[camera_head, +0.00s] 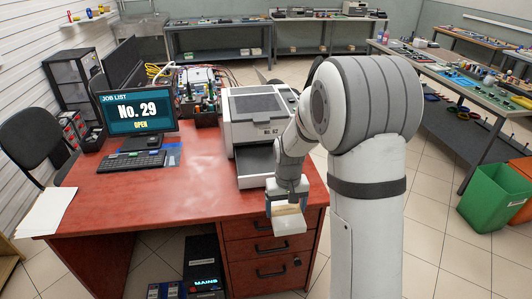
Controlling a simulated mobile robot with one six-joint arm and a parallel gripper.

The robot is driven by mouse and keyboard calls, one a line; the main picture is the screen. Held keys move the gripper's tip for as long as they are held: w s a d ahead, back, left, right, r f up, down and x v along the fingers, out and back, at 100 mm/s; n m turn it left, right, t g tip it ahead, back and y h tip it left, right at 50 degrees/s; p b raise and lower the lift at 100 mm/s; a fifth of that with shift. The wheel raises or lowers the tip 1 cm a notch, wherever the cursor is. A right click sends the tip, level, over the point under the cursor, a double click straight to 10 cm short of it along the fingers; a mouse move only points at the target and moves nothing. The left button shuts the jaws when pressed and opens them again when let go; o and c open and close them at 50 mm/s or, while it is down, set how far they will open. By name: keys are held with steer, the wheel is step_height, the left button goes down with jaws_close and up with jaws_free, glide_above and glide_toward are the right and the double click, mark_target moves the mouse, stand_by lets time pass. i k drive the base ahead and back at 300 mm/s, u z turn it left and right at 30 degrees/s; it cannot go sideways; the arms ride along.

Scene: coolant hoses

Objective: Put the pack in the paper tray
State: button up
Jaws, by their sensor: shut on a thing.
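My gripper (287,203) is at the front right edge of the red desk, in front of the printer. It is shut on a pack (289,221), a pale block with a tan upper part and a white lower part. The pack hangs below the gripper in front of the drawers. The printer (257,113) is grey and white and stands on the desk. Its paper tray (255,171) is pulled out towards the front, with a dark inside. My arm covers the printer's right side and part of the tray's right side.
The red desk (190,190) is clear left of the printer. White sheets (46,212) lie at the left edge. Drawers (270,248) are below. Green and orange bins (494,196) stand far right.

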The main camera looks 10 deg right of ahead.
mark_target(265, 168)
steer(key=i, duration=1.2)
steer(key=u, duration=0.05)
